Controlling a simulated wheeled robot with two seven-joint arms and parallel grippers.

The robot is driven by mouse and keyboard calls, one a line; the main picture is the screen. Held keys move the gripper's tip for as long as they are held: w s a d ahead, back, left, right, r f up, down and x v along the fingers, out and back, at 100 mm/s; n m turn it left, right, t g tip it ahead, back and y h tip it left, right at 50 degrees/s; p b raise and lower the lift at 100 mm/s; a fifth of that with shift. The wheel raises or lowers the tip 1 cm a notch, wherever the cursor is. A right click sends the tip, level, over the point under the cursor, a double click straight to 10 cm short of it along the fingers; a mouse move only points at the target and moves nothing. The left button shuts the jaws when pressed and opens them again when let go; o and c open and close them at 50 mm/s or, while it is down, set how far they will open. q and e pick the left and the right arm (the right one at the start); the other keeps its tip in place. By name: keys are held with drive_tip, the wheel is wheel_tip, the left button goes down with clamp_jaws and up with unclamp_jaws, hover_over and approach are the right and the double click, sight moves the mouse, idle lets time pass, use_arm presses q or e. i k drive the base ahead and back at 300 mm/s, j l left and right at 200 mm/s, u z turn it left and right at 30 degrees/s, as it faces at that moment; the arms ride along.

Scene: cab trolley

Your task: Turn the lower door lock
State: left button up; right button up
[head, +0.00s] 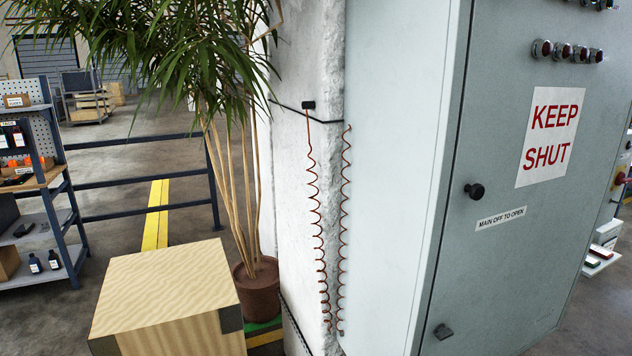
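A grey cabinet (400,150) stands at the right, and its door (500,260) appears closed. The lower door lock (443,331) is a small dark knob low on the door's left side, close to the bottom edge of the picture. It looks slightly tilted, but its exact turn is hard to tell at this size. A round black upper knob (475,190) sits higher on the same side, left of a "MAIN OFF TO OPEN" label (501,217). Neither of my grippers shows in the head view.
A wooden box (165,290) and a potted plant (257,287) stand left of the cabinet. Coiled red cords (318,220) hang by the white column. A shelf rack (40,190) and blue railing (150,183) are farther left. Floor shows at the lower right.

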sight(442, 333)
drive_tip(key=z, duration=1.35)
